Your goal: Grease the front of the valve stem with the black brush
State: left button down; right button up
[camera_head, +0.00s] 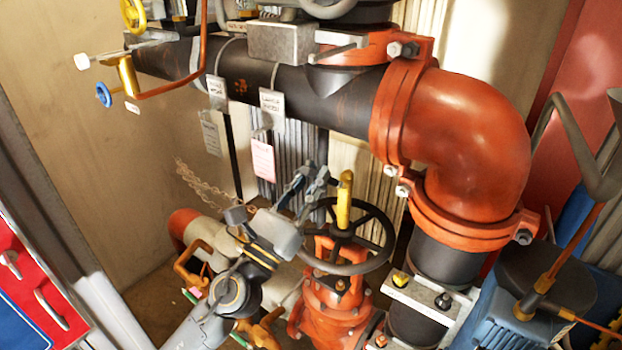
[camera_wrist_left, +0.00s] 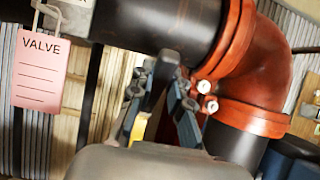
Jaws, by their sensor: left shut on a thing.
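The valve stem (camera_head: 344,200) is a yellow-brass rod standing upright through the hub of a black handwheel (camera_head: 373,222) on a red valve (camera_head: 335,295). In the left wrist view, a bit of yellow (camera_wrist_left: 138,128) shows beside the fingers. My left gripper (camera_head: 312,182) is just left of the stem's upper part, above the wheel; whether it touches cannot be told. In the left wrist view its fingers (camera_wrist_left: 165,85) are close together around something dark. This appears to be the black brush, but its shape and bristles are mostly hidden. My right gripper is out of view.
A large red pipe elbow (camera_head: 465,130) and a black horizontal pipe (camera_head: 300,95) stand close behind and above. Tags hang from the pipe, including a pink VALVE tag (camera_wrist_left: 42,70). A blue machine (camera_head: 500,325) is at lower right, a red panel (camera_head: 30,290) at lower left.

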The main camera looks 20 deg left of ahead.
pick_arm(q)
jog(key=shift+r, duration=0.55)
jog(key=shift+f, duration=0.2)
jog(key=shift+f+b, duration=1.15)
jog(key=shift+f, duration=0.1)
jog(key=shift+f+b, duration=1.35)
jog(key=shift+f+b, duration=1.35)
